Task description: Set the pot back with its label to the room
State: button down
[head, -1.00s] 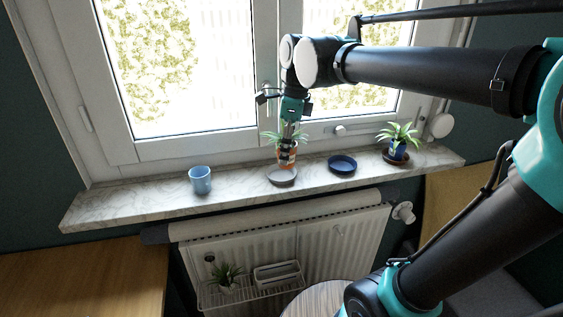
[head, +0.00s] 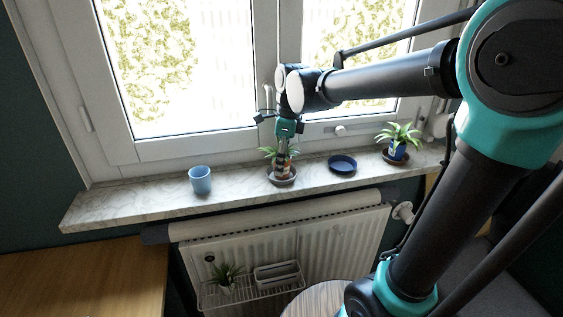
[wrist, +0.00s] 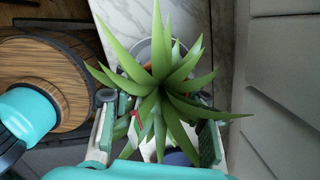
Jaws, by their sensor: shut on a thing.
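The orange-brown pot (head: 281,172) holds a spiky green plant and shows in the head view on the windowsill. It appears upright at the grey saucer (head: 283,181); whether it rests on it or hovers just above, I cannot tell. My gripper (head: 283,152) comes down from above and is shut on the pot. In the wrist view the plant's leaves (wrist: 158,90) spread between my two fingers and hide most of the pot. The grey saucer rim (wrist: 142,50) shows beyond the leaves. Which way the label faces is not clear.
On the marble sill (head: 130,209), a blue cup (head: 200,180) stands left and an empty dark blue saucer (head: 342,164) close on the right. A blue pot (head: 397,152) with a plant stands further right. The window is behind; a radiator (head: 330,240) is below.

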jog(key=shift+f, duration=0.15)
jog(key=c, duration=0.8)
grip_release()
jog(key=r, duration=0.4)
jog(key=d+r, duration=0.1)
jog(key=r, duration=0.7)
jog(key=shift+s+d+r, duration=0.1)
jog(key=shift+d+r, duration=0.05)
jog(key=shift+d, duration=0.1)
